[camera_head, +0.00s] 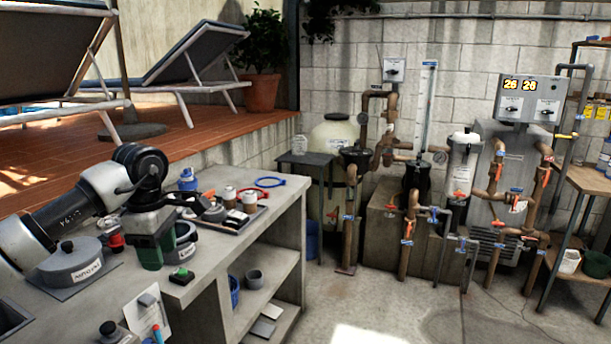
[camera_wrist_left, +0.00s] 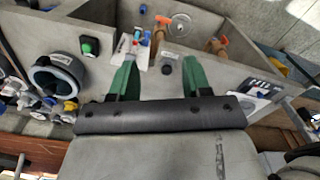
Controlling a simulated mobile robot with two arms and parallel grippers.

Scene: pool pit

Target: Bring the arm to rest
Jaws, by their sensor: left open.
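My left arm reaches in from the left of the head view, over the concrete bench (camera_head: 255,222). My left gripper (camera_head: 152,252) hangs above the bench with its green fingers pointing down. In the left wrist view the two green fingers of the gripper (camera_wrist_left: 159,78) stand wide apart with nothing held between them. The bench top shows beyond the fingertips. My right gripper is in neither view.
A green button box (camera_head: 181,276) sits near the bench edge. A tray (camera_head: 232,222) holds small bottles. Pipes and a filter tank (camera_head: 333,140) stand beyond open floor.

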